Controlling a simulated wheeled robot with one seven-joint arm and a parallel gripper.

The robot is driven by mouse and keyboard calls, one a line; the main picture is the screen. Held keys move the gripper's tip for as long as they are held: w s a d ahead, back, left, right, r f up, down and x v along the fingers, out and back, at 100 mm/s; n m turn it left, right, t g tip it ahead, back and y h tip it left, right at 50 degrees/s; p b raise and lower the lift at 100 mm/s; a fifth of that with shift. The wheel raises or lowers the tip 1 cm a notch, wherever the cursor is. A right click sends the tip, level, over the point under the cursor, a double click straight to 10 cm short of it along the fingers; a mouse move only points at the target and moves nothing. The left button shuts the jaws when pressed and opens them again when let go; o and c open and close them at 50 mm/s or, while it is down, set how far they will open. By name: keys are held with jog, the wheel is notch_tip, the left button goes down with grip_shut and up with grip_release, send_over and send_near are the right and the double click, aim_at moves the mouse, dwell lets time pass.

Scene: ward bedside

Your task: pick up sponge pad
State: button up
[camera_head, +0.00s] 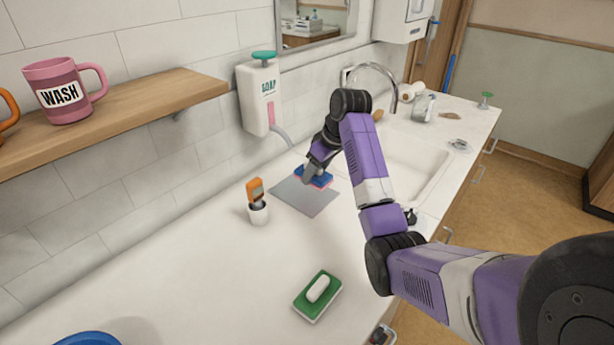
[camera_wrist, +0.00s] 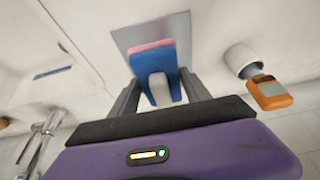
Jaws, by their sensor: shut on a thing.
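The sponge pad (camera_head: 326,178) is blue with a pink layer. It is at or just above the grey mat (camera_head: 300,198) on the counter; I cannot tell whether it touches the mat. My gripper (camera_head: 312,174) points down at it and is shut on it. In the wrist view the sponge pad (camera_wrist: 153,62) lies between the two dark fingers of my gripper (camera_wrist: 160,88), its pink edge on the far side. The grey mat (camera_wrist: 176,32) shows behind it. My gripper hides part of the pad in the head view.
An orange-topped device in a white cup (camera_head: 258,213) stands left of the mat. A green block with white soap (camera_head: 318,297) lies in front. A soap dispenser (camera_head: 262,95) hangs on the wall; the sink (camera_head: 425,165) and faucet (camera_head: 385,72) are right. The front-left counter is mostly clear.

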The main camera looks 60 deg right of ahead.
jog(key=s+a+p, duration=0.3)
jog(key=s+p, duration=0.1)
jog(key=s, duration=1.1)
jog(key=shift+s+a, duration=0.35)
jog(key=shift+a, duration=0.05)
